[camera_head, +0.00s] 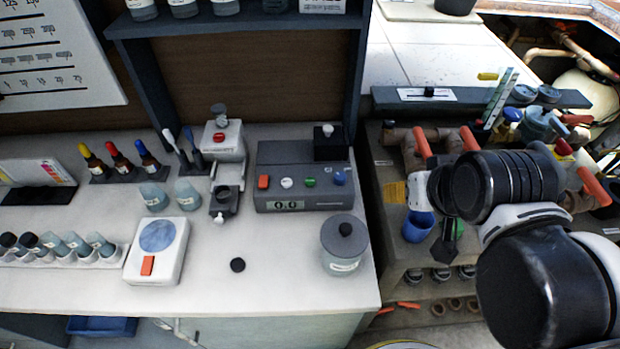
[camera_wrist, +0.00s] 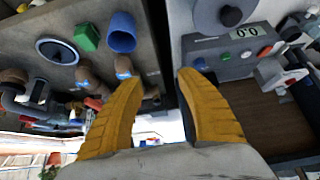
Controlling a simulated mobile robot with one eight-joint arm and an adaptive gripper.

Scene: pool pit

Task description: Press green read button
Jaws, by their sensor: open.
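The grey reader box (camera_head: 300,190) stands on the white counter, with a display reading 00 and a row of orange, white, green and blue buttons. The green button (camera_head: 310,182) is between the white and blue ones. In the wrist view the box (camera_wrist: 222,68) appears upside down at the upper right, and its green button (camera_wrist: 226,56) is visible. My gripper (camera_wrist: 160,80) is open, its two yellow fingers apart with nothing between them. In the head view it is right of the box, over the gap and darker bench, apart from the button and partly hidden by my arm.
A lidded jar (camera_head: 343,247) stands in front of the box's right end. A sample holder device (camera_head: 226,165) is at its left. A blue cup (camera_head: 417,227) and pipes with orange handles (camera_head: 432,143) are on the right bench. The counter's front middle is mostly clear.

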